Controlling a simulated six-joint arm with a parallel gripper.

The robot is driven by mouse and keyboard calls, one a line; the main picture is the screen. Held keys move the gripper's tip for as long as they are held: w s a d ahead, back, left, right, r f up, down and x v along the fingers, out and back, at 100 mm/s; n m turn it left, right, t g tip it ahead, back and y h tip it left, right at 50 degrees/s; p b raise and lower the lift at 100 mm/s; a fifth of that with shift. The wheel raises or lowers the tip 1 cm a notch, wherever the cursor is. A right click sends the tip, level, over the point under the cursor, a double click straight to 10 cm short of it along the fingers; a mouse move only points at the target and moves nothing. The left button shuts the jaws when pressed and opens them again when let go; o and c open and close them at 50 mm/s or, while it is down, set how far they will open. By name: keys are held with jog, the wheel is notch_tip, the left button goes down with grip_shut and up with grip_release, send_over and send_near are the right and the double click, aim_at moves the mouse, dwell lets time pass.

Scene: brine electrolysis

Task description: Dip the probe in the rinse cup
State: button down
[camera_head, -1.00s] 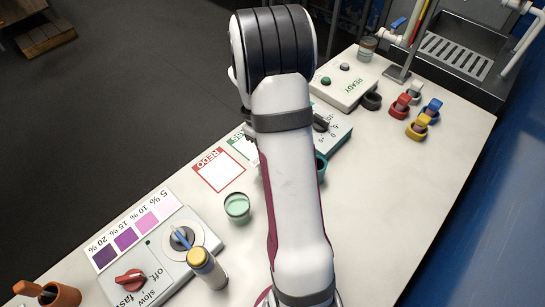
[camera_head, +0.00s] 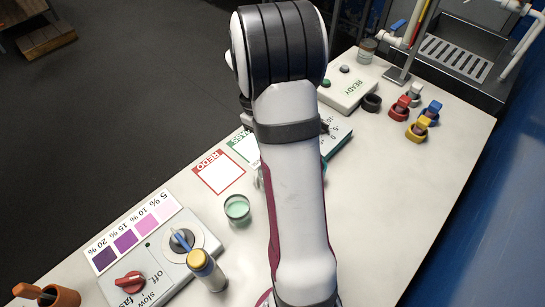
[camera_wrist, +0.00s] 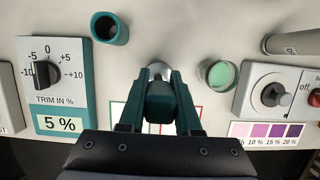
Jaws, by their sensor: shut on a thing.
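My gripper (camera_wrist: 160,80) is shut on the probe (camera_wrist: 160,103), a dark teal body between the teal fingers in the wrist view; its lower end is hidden. Just ahead of the fingertips is a small pale round cup (camera_wrist: 158,70), partly covered by the gripper. A clear glass (camera_head: 259,180) at the left edge of my arm in the head view looks like the same cup. A glass of green liquid (camera_wrist: 218,74) stands to its right; it also shows in the head view (camera_head: 237,208). I cannot tell whether the probe tip is in a cup.
An empty teal holder (camera_wrist: 109,28) stands left of my gripper, beyond the trim box (camera_wrist: 57,95). A stirrer unit (camera_wrist: 285,95) with a colour card (camera_wrist: 268,130) is at the right. A yellow-capped bottle (camera_head: 207,268) stands beside it.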

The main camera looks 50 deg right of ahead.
notch_tip(320, 180, up, 7)
jog(key=shift+r, duration=0.1)
dwell(0.3)
jog(key=shift+d, duration=0.1)
